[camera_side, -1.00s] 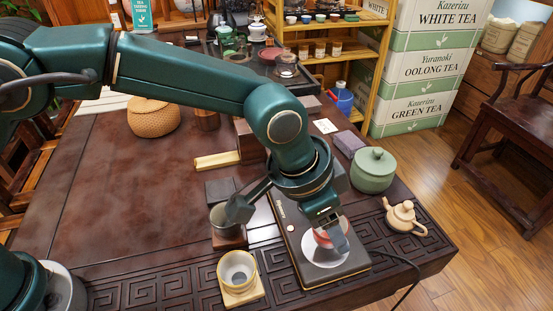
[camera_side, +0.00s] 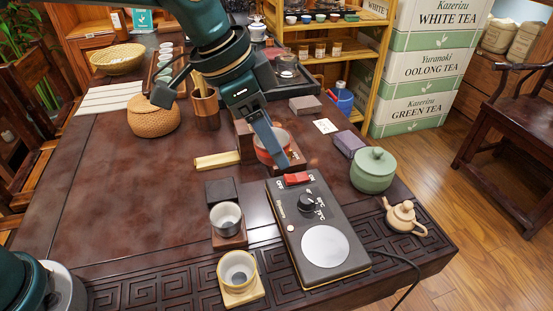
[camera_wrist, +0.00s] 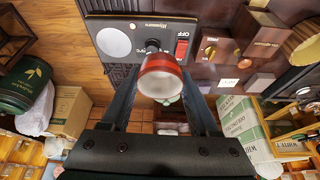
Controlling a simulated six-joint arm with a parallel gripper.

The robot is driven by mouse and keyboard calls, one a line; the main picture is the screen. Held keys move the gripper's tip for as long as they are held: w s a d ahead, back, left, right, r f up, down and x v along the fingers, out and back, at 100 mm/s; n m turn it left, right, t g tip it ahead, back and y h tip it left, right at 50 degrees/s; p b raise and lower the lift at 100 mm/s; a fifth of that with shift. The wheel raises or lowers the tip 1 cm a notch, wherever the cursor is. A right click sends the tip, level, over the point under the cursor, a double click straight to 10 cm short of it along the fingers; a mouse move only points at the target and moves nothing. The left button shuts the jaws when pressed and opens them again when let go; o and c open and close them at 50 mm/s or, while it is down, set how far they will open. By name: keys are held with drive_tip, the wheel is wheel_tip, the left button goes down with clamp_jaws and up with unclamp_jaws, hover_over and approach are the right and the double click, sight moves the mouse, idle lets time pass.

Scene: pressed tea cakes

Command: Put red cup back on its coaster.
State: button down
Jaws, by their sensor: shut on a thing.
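My gripper (camera_side: 270,138) is shut on the red cup (camera_side: 268,156), a small red cup with a pale inside, and holds it over the far end of the warmer. In the wrist view, the red cup (camera_wrist: 158,84) sits between my two fingers (camera_wrist: 160,98). A bare dark square coaster (camera_side: 220,188) lies left of the warmer. In front of it, a grey cup (camera_side: 226,217) stands on a brown coaster (camera_side: 230,241), and a cream cup (camera_side: 238,268) stands on a yellow wooden coaster (camera_side: 243,295). No label shows which coaster is the red cup's.
The black warmer (camera_side: 290,222) has a bare round plate (camera_side: 325,246), a knob and a red switch (camera_side: 297,178). A green lidded pot (camera_side: 372,172) and a small teapot (camera_side: 403,216) stand right. A wooden bar (camera_side: 217,161) lies left. The table's left middle is clear.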

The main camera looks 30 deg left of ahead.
drive_tip(key=s+a+f+n+t+y, duration=0.1)
drive_tip(key=s+a+n, duration=0.15)
drive_tip(key=a, duration=0.85)
drive_tip(key=s+a+n+y, duration=0.1)
drive_tip(key=a+n, duration=0.2)
drive_tip(key=a, duration=0.8)
drive_tip(key=w+d+f, duration=0.1)
drive_tip(key=d+f, duration=0.1)
drive_tip(key=d, duration=0.1)
drive_tip(key=w+d+f, duration=0.1)
drive_tip(key=d+f, duration=0.1)
drive_tip(key=d, duration=0.2)
drive_tip(key=w+d+f, duration=0.1)
drive_tip(key=d+f, duration=0.2)
drive_tip(key=shift+w+d+f, duration=0.1)
drive_tip(key=shift+w+d, duration=0.05)
drive_tip(key=shift+d, duration=0.1)
drive_tip(key=shift+f, duration=2)
drive_tip(key=shift+f, duration=0.2)
drive_tip(key=shift+c, duration=0.7)
unclamp_jaws()
drive_tip(key=shift+r, duration=0.25)
